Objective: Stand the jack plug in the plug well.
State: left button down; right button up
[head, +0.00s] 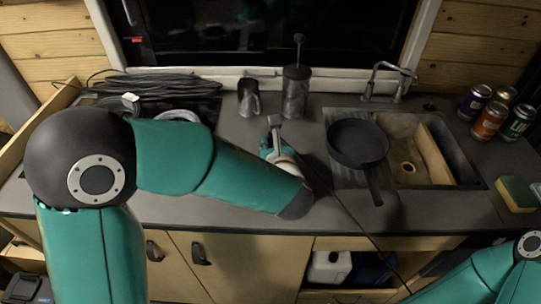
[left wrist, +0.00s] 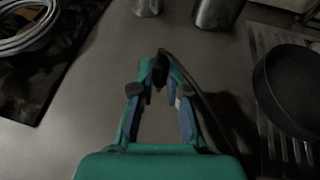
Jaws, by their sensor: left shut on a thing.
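My left gripper (left wrist: 159,78) is shut on the jack plug (left wrist: 160,66), a small dark piece between the fingertips in the left wrist view. A black cable runs back from it past the right finger. In the head view, my left gripper (head: 274,132) is over the counter, left of the sink, and my forearm hides much of it. The plug's height above the counter is hard to judge. I cannot make out the plug well in either view. My right gripper is out of view; only part of that arm shows at the lower right.
A metal jug (head: 248,98) and a press pot (head: 296,92) stand behind the gripper. A black pan (head: 357,143) lies right of it, beside the sink (head: 436,153). Coiled cable (head: 150,87) lies at the left. Cans and a sponge (head: 516,194) are far right.

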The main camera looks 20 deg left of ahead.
pick_arm(q)
jog(key=shift+f, duration=2)
jog(key=shift+f, duration=0.15)
jog(key=c, duration=1.2)
grip_release()
jog(key=shift+o, duration=0.2)
